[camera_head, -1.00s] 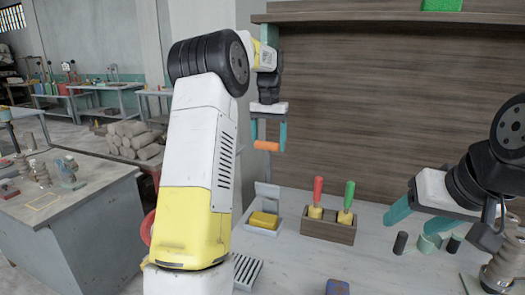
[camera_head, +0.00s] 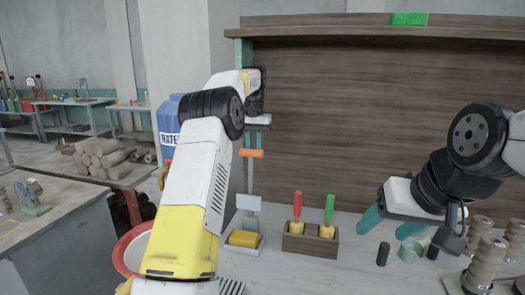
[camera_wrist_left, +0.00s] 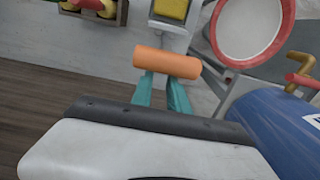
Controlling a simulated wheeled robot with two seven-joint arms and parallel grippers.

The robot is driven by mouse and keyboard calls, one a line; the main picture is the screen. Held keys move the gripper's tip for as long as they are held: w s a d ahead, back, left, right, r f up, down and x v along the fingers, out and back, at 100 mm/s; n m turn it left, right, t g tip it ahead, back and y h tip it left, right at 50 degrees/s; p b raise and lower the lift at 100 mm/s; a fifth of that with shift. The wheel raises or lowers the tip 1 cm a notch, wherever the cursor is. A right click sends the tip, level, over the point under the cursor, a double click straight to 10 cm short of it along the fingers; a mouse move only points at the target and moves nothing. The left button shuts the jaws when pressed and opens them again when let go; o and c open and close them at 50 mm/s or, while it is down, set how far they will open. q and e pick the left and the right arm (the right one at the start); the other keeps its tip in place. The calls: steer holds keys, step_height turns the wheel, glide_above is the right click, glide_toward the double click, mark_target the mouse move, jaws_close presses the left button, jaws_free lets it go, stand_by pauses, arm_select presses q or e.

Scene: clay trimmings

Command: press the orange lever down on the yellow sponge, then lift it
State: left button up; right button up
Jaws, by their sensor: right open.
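The orange lever (camera_head: 251,153) has a cylindrical handle, raised well above the yellow sponge (camera_head: 243,238), which sits in a grey holder (camera_head: 248,203). My left gripper (camera_head: 253,141) is above the lever, with its teal fingers close together and their tips at the handle. In the left wrist view, the orange handle (camera_wrist_left: 167,62) lies across the fingertips and extends past them on both sides; exact contact is hidden. The sponge (camera_wrist_left: 172,9) shows beyond it at the top. My right gripper (camera_head: 390,225) is open and empty over the right of the table.
A wooden box (camera_head: 311,241) holding red- and green-handled tools stands right of the sponge. Small dark cylinders (camera_head: 383,254) and stacked clay pieces (camera_head: 488,262) are near my right gripper. A blue barrel (camera_head: 170,125) and a red-rimmed basin (camera_head: 126,252) stand to the left.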

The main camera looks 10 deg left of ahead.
arm_select(q)
steer(key=o, duration=1.5)
steer(key=shift+r, duration=0.1)
steer(key=shift+a, duration=0.1)
steer(key=s+d+r, duration=0.2)
steer(key=s, duration=0.6)
steer(key=s+d+r, duration=0.2)
steer(key=s+r, duration=0.1)
steer(key=s, duration=0.4)
steer(key=shift+s, duration=0.35)
